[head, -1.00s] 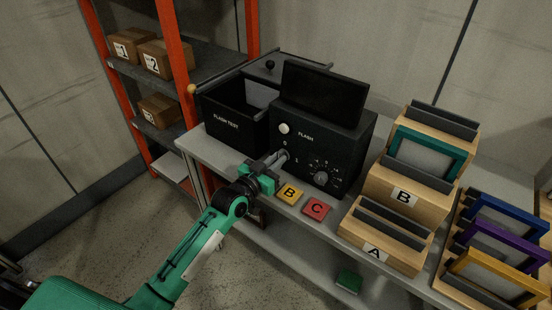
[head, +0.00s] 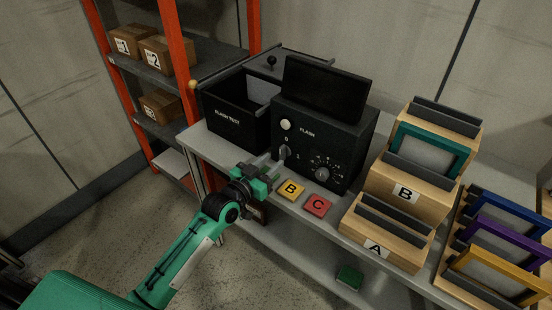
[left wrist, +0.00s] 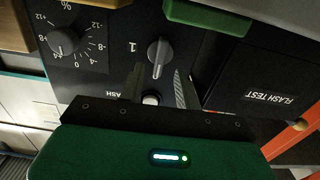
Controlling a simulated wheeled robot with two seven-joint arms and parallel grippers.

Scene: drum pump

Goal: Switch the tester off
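The tester is a black box marked FLASH (head: 345,140) with a dark tilted screen on top. Its grey switch knob (head: 285,152) is on the front, with 0 above it and 1 to its right. In the left wrist view, which is upside down, the knob (left wrist: 158,55) stands nearly upright, and its white mark appears on the end towards the white button (left wrist: 150,98), the 0 side. My left gripper (head: 273,163) is in front of the knob and slightly apart from it. Its fingers (left wrist: 157,88) are spread and empty. My right gripper is not in view.
A numbered dial (head: 322,173) is right of the knob. The open FLASH TEST bin (head: 228,118) stands left of it. Yellow B (head: 290,191) and red C (head: 317,206) plates lie on the bench front. Wooden racks (head: 405,195) stand at right.

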